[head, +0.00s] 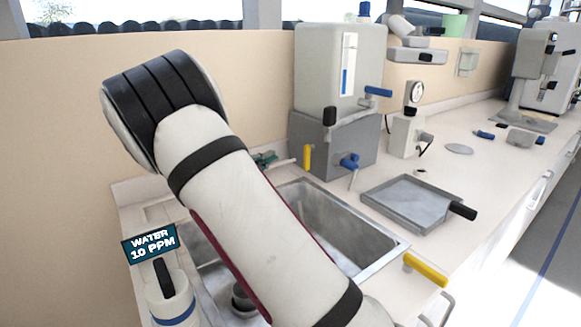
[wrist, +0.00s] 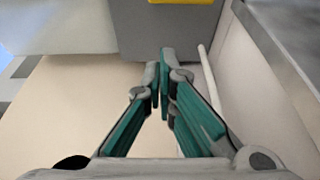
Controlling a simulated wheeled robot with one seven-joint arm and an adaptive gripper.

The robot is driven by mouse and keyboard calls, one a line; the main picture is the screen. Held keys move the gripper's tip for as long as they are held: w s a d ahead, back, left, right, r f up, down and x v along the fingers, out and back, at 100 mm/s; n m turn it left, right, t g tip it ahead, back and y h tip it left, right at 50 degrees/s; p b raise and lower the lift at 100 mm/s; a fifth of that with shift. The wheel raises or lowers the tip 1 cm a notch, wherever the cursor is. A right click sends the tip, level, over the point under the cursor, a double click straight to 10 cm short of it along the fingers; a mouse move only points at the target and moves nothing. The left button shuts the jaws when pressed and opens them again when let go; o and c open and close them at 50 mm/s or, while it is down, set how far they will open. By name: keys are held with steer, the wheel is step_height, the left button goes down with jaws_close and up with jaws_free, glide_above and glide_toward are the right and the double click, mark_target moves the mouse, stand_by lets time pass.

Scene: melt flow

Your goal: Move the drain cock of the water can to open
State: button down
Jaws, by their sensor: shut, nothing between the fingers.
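A pale grey tank (head: 323,65) with a blue level gauge stands on a darker grey box (head: 338,140) behind the sink; this looks like the water can. A blue-handled cock (head: 377,91) sticks out from the tank's right side. Another blue cock (head: 349,160) with a thin spout is low on the box front. A yellow handle (head: 307,158) is at the box's left edge. I cannot tell which is the drain cock. My gripper (wrist: 165,58) is shut and empty; its tips point at a grey surface (wrist: 160,32) with a yellow part (wrist: 183,2).
A sink (head: 330,225) lies below the tank, partly hidden by my arm. A grey tray (head: 415,203) with a black handle is to its right. A jar (head: 172,295) with a "WATER 10 PPM" sign (head: 150,243) stands at left. A pale rod (wrist: 208,85) runs beside my fingers.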

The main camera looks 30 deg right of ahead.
mark_target(309, 157)
steer(key=shift+w+f+b, duration=0.3)
steer(key=shift+f+b, duration=0.5)
steer(key=shift+f, duration=0.15)
steer(key=shift+w+f+b, duration=0.25)
steer(key=shift+f+b, duration=0.55)
steer(key=shift+f, duration=0.15)
steer(key=b+x, duration=0.1)
steer(key=x, duration=0.9)
steer(key=shift+d, duration=0.15)
steer(key=shift+s+b, duration=0.3)
steer(key=shift+s, duration=1.75)
